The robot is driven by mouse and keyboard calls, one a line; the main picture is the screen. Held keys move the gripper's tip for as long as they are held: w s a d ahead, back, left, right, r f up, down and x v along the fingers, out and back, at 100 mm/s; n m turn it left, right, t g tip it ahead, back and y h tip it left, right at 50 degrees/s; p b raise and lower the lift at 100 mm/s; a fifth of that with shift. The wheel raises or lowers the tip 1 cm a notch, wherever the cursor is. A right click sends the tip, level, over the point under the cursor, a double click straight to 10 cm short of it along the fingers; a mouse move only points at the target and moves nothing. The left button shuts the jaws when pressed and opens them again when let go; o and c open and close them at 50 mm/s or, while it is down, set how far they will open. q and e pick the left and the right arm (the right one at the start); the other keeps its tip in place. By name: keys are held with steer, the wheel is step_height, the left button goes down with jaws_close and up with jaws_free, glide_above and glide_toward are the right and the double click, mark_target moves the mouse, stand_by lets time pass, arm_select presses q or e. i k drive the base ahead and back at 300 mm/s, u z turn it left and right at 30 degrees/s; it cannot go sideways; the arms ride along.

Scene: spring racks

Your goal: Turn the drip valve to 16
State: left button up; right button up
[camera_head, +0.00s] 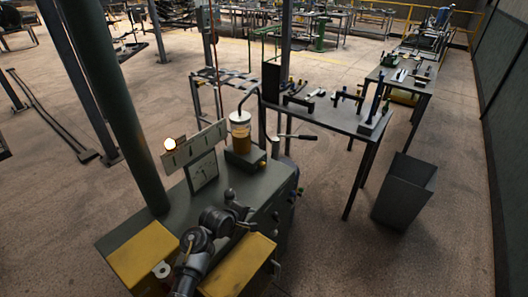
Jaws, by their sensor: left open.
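A drip jar (240,135) with amber liquid and a pale top stands on a dark block on the green machine cabinet (140,224). A bent pipe rises from the jar's top. I cannot clearly make out the drip valve or a number 16 on it. A grey plate with tick marks (196,146) and a pale dial face (203,173) stand left of the jar. My left gripper (243,211) is over the cabinet top, in front of the jar and apart from it; it is open, its fingers small and dark. My right gripper is not in view.
A lit round lamp (170,144) sits at the plate's left end. A lever (296,136) sticks out right of the jar. A green post (112,100) rises at the left. A workbench (335,115) and a grey bin (404,190) stand right.

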mark_target(262, 164)
steer(key=i, duration=1)
